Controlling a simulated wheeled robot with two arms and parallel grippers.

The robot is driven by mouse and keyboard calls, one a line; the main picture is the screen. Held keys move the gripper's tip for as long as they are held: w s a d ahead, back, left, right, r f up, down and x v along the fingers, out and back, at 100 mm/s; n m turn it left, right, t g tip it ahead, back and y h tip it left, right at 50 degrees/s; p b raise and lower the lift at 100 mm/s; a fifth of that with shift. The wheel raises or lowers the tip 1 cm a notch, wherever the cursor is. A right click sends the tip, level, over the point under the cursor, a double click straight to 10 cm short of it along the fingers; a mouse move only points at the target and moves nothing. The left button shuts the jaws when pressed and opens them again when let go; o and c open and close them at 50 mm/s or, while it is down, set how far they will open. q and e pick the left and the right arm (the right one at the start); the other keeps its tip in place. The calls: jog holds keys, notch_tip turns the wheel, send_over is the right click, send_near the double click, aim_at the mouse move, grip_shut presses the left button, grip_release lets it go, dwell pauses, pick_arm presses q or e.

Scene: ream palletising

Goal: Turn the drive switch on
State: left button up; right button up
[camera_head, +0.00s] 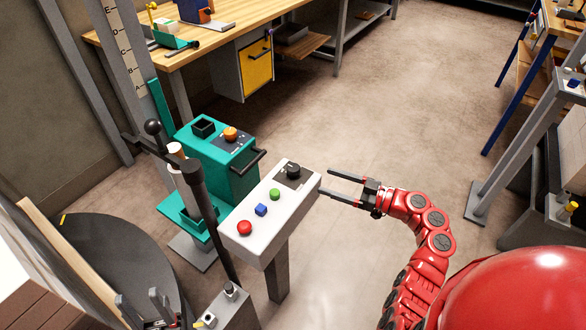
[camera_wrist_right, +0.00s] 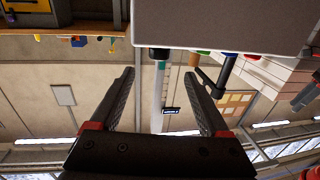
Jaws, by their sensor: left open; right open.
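The white control box (camera_head: 262,215) stands on a grey post in the head view, with a red button (camera_head: 244,228), a blue button (camera_head: 261,209), a green button (camera_head: 275,194) and a black rotary knob (camera_head: 293,170) at its far end. The knob looks like the drive switch; its setting is unreadable. My right gripper (camera_head: 328,184) is open and empty, just right of the box's knob end, apart from the knob. In the right wrist view, its fingers (camera_wrist_right: 160,75) are spread below the box's pale face (camera_wrist_right: 220,22). My left gripper (camera_head: 137,296) is open at the lower left.
A teal machine (camera_head: 220,160) with an orange knob and black handle stands behind the box. A dark post (camera_head: 205,205) rises close to the box's left. A wooden workbench (camera_head: 230,45) is at the back. The floor right of the box is clear.

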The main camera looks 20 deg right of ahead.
aim_at(293, 167)
jog(key=p+x, duration=0.1)
jog(key=x, duration=1.1)
jog(key=shift+d, duration=0.1)
grip_shut()
